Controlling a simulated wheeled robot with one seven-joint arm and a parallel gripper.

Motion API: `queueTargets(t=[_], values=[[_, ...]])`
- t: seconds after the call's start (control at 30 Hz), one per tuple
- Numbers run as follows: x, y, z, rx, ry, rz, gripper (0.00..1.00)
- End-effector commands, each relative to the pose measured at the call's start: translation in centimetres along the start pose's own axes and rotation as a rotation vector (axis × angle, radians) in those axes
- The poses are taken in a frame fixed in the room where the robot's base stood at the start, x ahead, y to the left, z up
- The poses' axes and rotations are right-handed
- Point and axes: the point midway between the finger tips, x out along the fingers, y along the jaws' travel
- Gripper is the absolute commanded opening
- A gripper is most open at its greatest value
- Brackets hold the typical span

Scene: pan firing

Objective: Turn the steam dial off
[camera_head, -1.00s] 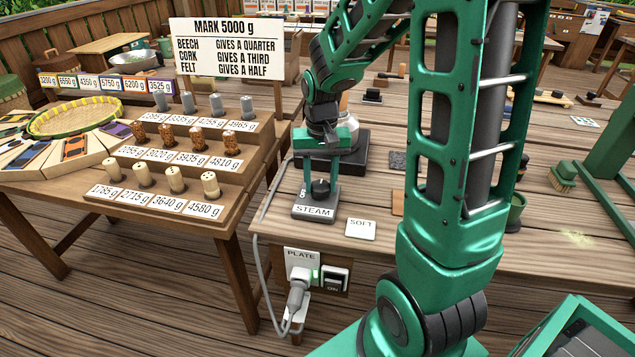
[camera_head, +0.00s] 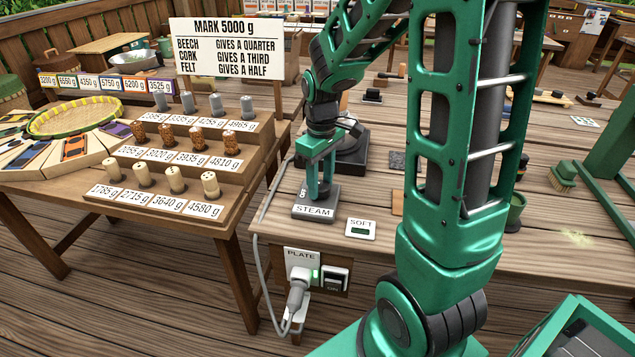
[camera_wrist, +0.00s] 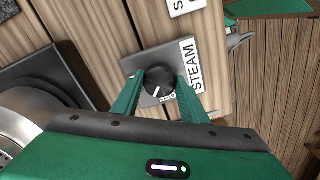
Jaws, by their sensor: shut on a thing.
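The steam dial is a round black knob (camera_wrist: 159,83) on a grey base (camera_head: 316,206) labelled STEAM, on the wooden table. In the wrist view a white mark on the knob points to its lower left. My gripper (camera_head: 319,190) reaches down over the base; in the wrist view its two green fingers (camera_wrist: 159,92) stand on either side of the knob, shut on it. In the head view the fingers mostly hide the knob.
A SOFT card (camera_head: 360,229) with a dark green patch lies right of the dial. A dark plate unit (camera_head: 351,160) stands behind my gripper. A PLATE socket (camera_head: 300,262) and a switch (camera_head: 334,279) are on the table's front. Stepped weights (camera_head: 203,155) stand to the left.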

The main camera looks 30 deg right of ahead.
Motion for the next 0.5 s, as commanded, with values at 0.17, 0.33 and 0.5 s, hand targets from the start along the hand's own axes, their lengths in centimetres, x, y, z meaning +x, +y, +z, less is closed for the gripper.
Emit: queueTargets(t=[0.17, 0.33, 0.5], values=[[-0.08, 0.05, -0.14, -0.169, 0.004, 0.001, 0.17], [-0.09, 0.1, -0.15, -0.327, 0.004, 0.002, 0.17], [-0.1, 0.15, -0.16, -0.47, 0.004, 0.003, 0.17]])
